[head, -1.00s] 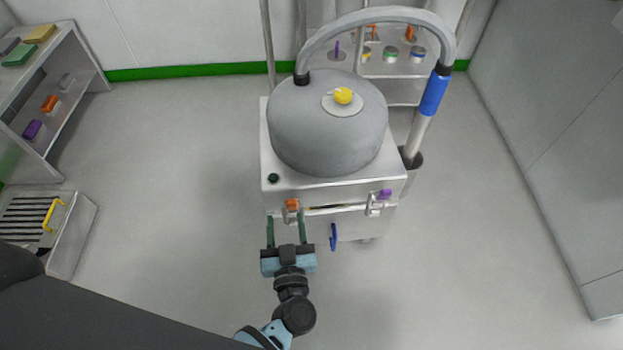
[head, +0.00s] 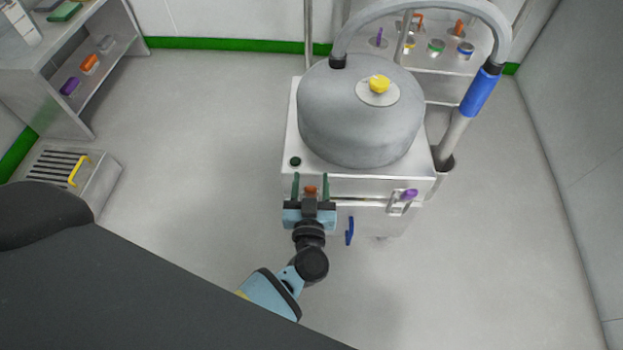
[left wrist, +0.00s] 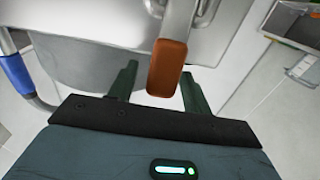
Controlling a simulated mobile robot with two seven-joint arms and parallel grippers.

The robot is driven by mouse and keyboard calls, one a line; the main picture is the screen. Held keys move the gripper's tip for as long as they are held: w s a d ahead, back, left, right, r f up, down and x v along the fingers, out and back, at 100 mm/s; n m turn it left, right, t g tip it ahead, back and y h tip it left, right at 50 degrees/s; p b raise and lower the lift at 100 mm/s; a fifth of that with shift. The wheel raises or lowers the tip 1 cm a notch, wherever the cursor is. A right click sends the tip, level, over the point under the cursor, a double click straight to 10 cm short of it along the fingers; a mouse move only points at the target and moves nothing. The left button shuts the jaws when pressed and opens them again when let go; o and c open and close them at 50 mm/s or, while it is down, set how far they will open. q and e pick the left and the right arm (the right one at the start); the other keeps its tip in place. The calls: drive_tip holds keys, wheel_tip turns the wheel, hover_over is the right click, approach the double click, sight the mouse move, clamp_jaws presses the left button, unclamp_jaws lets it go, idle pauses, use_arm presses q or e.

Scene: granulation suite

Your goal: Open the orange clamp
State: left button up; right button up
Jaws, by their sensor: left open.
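The orange clamp (head: 310,190) is on the front face of the white machine (head: 345,184), at its left side. In the left wrist view the clamp's orange grip (left wrist: 166,68) hangs from a metal lever (left wrist: 178,22). My left gripper (head: 311,184) is open, with one green finger on each side of the orange grip. In the left wrist view its fingers (left wrist: 158,86) stand apart, the right one close to the grip; I cannot tell whether they touch. The gripper hides the lower part of the clamp in the head view. My right gripper is not in view.
A purple-handled clamp (head: 408,195) is on the machine's front right, with a blue handle (head: 349,231) below. A grey domed lid (head: 362,118) with a yellow knob (head: 379,83) sits on top. A shelf (head: 118,50) stands left. The floor between is clear.

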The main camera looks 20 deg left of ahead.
use_arm(q)
drive_tip(key=shift+w+a, duration=0.2)
drive_tip(key=shift+w, duration=0.25)
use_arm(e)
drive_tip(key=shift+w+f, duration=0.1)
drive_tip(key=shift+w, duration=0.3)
